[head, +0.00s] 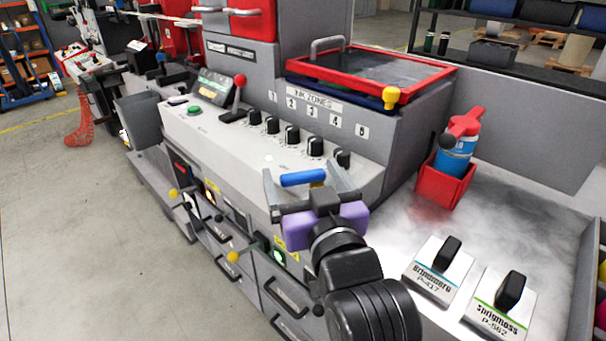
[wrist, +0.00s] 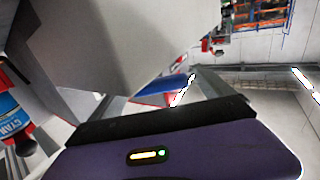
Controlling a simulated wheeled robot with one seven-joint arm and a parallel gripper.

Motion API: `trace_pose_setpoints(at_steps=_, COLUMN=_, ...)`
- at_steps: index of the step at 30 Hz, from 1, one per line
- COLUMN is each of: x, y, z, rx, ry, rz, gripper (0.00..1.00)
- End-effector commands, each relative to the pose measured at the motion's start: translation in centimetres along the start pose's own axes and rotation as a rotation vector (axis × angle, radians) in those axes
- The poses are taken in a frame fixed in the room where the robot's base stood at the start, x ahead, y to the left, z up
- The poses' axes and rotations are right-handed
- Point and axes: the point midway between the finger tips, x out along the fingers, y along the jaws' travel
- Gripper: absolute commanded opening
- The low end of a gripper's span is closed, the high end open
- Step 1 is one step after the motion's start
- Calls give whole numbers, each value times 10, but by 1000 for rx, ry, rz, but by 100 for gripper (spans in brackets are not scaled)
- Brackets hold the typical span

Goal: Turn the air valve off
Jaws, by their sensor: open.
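The air valve appears to be the blue lever handle (head: 302,178) with a brass-coloured part beside it, in front of the white console. The handle lies roughly level in the head view. My gripper (head: 299,168) is open, with one finger on each side of the handle in that view. In the wrist view a blue piece (wrist: 154,98) shows beyond the purple gripper body, between the fingers. I cannot tell whether a finger touches the handle. The valve's body and pipe are mostly hidden behind my gripper.
The console (head: 220,140) carries black knobs and a red-knobbed lever (head: 239,82). Yellow-knobbed levers (head: 233,257) stick out below. A red holder (head: 443,186) with a blue can stands at right, near two labelled blocks (head: 438,268).

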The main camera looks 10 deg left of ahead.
Motion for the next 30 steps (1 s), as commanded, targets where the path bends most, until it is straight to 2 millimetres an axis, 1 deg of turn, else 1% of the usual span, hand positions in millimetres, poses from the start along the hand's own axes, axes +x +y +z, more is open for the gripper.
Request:
trace_pose_setpoints(at_steps=6, x=0, y=0, z=0, rx=0, ry=0, rz=0, gripper=91)
trace_pose_setpoints(at_steps=8, x=0, y=0, z=0, rx=0, ry=0, rz=0, gripper=79)
trace_pose_setpoints(at_steps=9, x=0, y=0, z=0, rx=0, ry=0, rz=0, gripper=71)
trace_pose_setpoints(at_steps=11, x=0, y=0, z=0, rx=0, ry=0, rz=0, gripper=60)
trace_pose_setpoints(at_steps=15, x=0, y=0, z=0, rx=0, ry=0, rz=0, gripper=32)
trace_pose_setpoints(at_steps=16, x=0, y=0, z=0, rx=0, ry=0, rz=0, gripper=28)
trace_pose_setpoints(at_steps=23, x=0, y=-1, z=1, rx=-1, ry=1, rz=15, gripper=29)
trace_pose_setpoints(at_steps=30, x=3, y=-2, z=2, rx=-1, ry=2, rz=99, gripper=29)
